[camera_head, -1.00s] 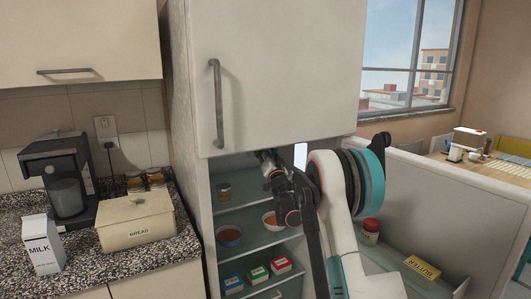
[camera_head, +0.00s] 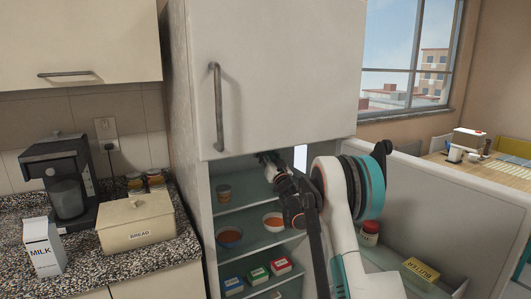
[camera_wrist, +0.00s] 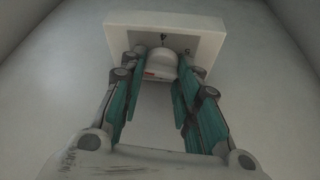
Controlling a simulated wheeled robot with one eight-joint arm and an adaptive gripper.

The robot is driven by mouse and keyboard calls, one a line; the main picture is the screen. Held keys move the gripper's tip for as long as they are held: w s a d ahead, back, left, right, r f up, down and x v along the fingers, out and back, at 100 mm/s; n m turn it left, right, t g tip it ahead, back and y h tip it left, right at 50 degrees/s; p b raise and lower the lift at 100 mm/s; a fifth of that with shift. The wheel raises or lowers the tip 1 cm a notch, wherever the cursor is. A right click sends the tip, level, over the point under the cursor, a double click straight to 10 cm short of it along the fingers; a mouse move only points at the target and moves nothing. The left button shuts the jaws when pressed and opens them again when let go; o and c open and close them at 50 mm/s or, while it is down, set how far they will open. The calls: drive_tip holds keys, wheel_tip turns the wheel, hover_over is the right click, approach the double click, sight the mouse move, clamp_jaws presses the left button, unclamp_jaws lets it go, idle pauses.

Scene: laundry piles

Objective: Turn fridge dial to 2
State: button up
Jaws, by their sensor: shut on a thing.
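The fridge dial (camera_wrist: 163,62) is a rounded white knob on a white box-shaped housing (camera_wrist: 205,38), in the wrist view. A dark mark shows above the knob and part of another mark to its right; I cannot read the numbers. My gripper (camera_wrist: 157,88) has a teal-lined finger on each side of the knob and is shut on it. In the head view my gripper (camera_head: 266,158) reaches up inside the open fridge (camera_head: 262,222), under the upper door; the dial is hidden there.
Fridge shelves below hold a jar (camera_head: 223,194), bowls (camera_head: 229,236) and small boxes (camera_head: 257,275). The open lower door (camera_head: 440,215) at right carries a red-lidded jar (camera_head: 369,232) and a butter box (camera_head: 421,269). The upper door (camera_head: 280,75) is closed just above my arm.

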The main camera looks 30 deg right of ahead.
drive_tip(key=shift+d+n+g+y+p, duration=0.15)
drive_tip(key=shift+n+y+p, duration=0.25)
drive_tip(key=shift+n+y, duration=1.05)
drive_tip(key=shift+n+g+y+p, duration=0.2)
drive_tip(key=shift+n+y+p, duration=0.25)
drive_tip(key=shift+n, duration=1.9)
drive_tip(key=shift+d+n+g+y+p, duration=0.15)
drive_tip(key=shift+n+y+p, duration=0.2)
drive_tip(key=shift+n+y, duration=1.1)
drive_tip(key=shift+a+n+h, duration=0.1)
drive_tip(key=shift+n+h, duration=0.25)
drive_tip(key=shift+n, duration=0.4)
drive_tip(key=o, duration=0.8)
drive_tip(key=shift+s, duration=0.1)
drive_tip(key=v, duration=1.2)
drive_tip(key=shift+r, duration=0.1)
